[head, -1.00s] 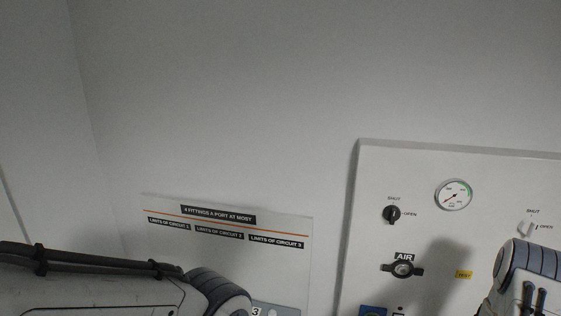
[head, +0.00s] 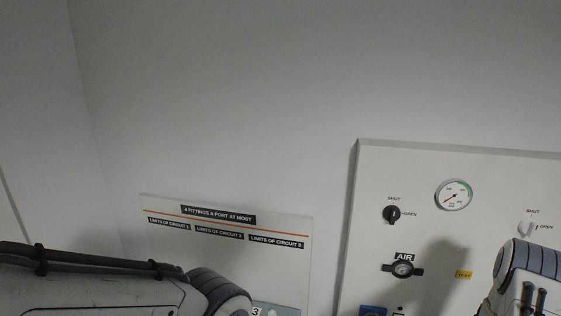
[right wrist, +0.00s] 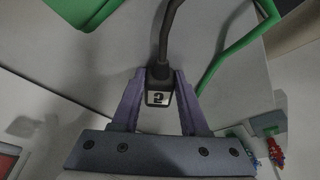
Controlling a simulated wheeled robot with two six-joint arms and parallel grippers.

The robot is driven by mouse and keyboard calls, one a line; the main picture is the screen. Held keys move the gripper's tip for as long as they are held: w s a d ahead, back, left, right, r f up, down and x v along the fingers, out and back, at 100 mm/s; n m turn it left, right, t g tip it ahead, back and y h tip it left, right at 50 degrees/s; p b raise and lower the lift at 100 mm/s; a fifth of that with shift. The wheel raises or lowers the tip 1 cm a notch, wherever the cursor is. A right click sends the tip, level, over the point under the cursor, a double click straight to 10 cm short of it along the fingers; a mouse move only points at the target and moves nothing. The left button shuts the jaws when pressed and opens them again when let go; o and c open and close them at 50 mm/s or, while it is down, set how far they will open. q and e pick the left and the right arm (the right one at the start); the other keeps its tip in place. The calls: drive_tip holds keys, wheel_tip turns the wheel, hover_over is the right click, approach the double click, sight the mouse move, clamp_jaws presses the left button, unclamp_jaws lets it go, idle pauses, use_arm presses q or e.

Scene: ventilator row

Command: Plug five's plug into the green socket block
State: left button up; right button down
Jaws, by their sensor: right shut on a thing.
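My right gripper (right wrist: 158,104) is shut on a black plug (right wrist: 159,88) in the right wrist view. The plug sits between the purple fingertips, with its dark cable (right wrist: 170,30) leading away toward the top of the picture. A white label on the plug carries one numeral, which I cannot read for certain. A green piece (right wrist: 82,10) shows at the upper left of that view; I cannot tell whether it is the green socket block. My left gripper is out of view; only my left arm shows in the head view.
A green bent tube or frame (right wrist: 235,47) passes close to the right of the plug. Small red and blue fittings (right wrist: 275,152) lie at the lower right.

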drive_tip(key=shift+r+p, duration=1.4)
drive_tip(key=shift+r, duration=0.15)
drive_tip(key=shift+w, duration=0.1)
